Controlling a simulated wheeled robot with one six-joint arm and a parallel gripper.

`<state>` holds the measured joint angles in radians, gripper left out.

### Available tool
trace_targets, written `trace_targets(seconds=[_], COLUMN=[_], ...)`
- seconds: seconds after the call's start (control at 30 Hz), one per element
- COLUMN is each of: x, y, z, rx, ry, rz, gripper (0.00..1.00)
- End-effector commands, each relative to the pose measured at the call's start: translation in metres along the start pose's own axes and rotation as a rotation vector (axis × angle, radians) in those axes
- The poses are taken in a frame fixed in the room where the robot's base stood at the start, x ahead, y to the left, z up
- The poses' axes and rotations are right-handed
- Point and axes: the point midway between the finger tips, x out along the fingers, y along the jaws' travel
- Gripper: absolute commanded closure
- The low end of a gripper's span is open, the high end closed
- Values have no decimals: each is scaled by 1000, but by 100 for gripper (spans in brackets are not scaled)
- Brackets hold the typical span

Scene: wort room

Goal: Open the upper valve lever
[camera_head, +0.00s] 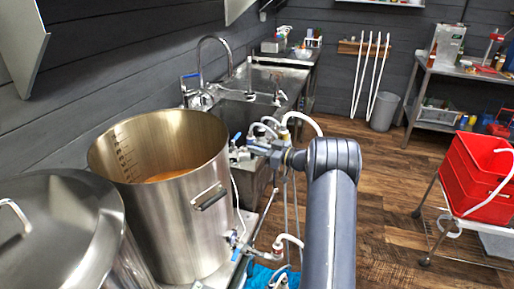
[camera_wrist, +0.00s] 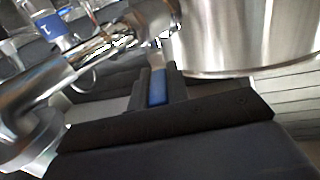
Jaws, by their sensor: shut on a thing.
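My gripper (camera_wrist: 155,90) is shut on a blue valve lever (camera_wrist: 156,86), and a dark finger stands on each side of it in the wrist view. In the head view my gripper (camera_head: 260,146) is beside the steel fittings right of the open kettle, and a small blue piece (camera_head: 237,137) shows just left of it. The lever's pivot and exact angle are partly hidden by the fingers. A steel valve body and pipe (camera_wrist: 85,62) run at the left of the wrist view. A lower valve (camera_head: 236,240) sits at the kettle's base.
The open steel kettle (camera_head: 190,240) with amber liquid stands left of my arm, and a lidded kettle (camera_head: 55,240) is in front of it. Hoses (camera_head: 302,120) hang around the fittings. A sink bench (camera_head: 265,80) is behind. A red crate (camera_head: 480,180) sits on a cart at right.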

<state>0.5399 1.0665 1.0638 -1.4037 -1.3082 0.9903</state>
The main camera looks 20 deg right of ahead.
Motion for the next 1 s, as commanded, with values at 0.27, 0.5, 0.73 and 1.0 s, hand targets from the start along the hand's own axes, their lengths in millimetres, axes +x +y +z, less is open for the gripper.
trace_targets(seconds=[0.27,0.5,0.73,1.0], x=[1,1,0,-9], y=[0,0,0,0], z=[-2,-2,-1,0], rx=[-2,-2,-1,-2], ry=[4,4,2,2], rz=[-4,-3,-3,-2], gripper=[100,73,62,62])
